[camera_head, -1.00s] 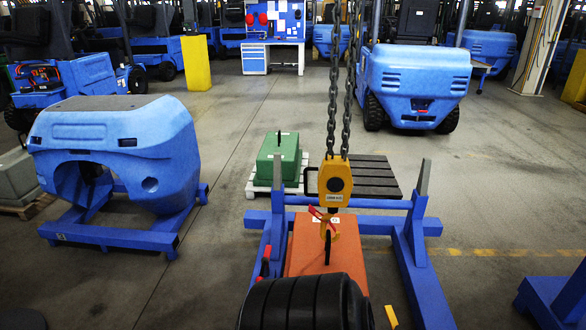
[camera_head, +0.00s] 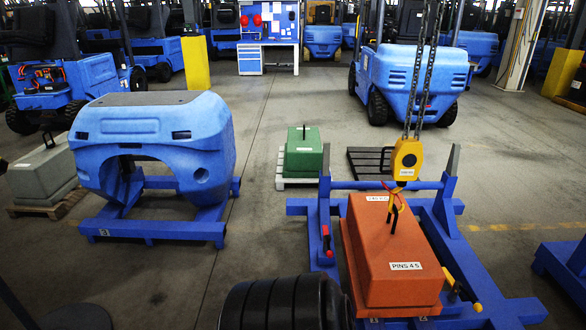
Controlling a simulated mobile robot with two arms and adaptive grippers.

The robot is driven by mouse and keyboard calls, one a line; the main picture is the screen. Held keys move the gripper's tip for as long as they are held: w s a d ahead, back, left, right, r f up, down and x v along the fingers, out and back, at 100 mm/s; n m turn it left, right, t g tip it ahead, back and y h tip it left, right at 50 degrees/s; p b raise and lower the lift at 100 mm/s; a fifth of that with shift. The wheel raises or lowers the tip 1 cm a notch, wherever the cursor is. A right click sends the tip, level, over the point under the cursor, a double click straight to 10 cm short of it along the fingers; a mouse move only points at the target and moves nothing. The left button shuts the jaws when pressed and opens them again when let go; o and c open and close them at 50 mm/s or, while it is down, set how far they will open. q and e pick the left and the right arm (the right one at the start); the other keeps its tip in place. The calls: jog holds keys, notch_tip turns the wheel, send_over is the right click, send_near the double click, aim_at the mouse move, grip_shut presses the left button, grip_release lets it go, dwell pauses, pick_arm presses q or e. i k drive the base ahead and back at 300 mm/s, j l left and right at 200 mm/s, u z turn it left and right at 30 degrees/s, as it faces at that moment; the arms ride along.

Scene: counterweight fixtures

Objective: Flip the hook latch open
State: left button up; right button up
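A yellow hook block (camera_head: 407,160) hangs on two dark chains at the right. The hook is at the dark lifting eye (camera_head: 393,222) on top of an orange counterweight (camera_head: 395,255) labelled "PINS 45". The latch is too small to tell whether it is open or closed. Neither of my grippers is in view, and nothing touches the latch.
The orange counterweight sits in a blue frame (camera_head: 455,235) with uprights and a yellow-handled pin (camera_head: 460,290). A black ribbed cylinder (camera_head: 285,305) fills the bottom middle. A blue counterweight shell (camera_head: 150,140) stands at left, a green block (camera_head: 303,152) behind. Floor between them is clear.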

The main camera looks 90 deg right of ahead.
aim_at(383, 183)
jog(key=i+l+z, duration=0.1)
jog(key=i+z, duration=0.2)
jog(key=z, duration=0.15)
jog(key=i+z, duration=0.65)
jog(key=z, duration=0.3)
jog(key=i+j+z, duration=0.25)
jog(key=z, duration=0.2)
jog(key=i+z, duration=0.2)
jog(key=z, duration=0.3)
jog(key=i+z, duration=0.25)
jog(key=z, duration=0.2)
jog(key=i+j+z, duration=0.1)
jog(key=i+z, duration=0.15)
jog(key=z, duration=0.25)
jog(key=i+j+z, duration=0.15)
jog(key=z, duration=0.35)
jog(key=i+j+z, duration=0.2)
jog(key=z, duration=0.25)
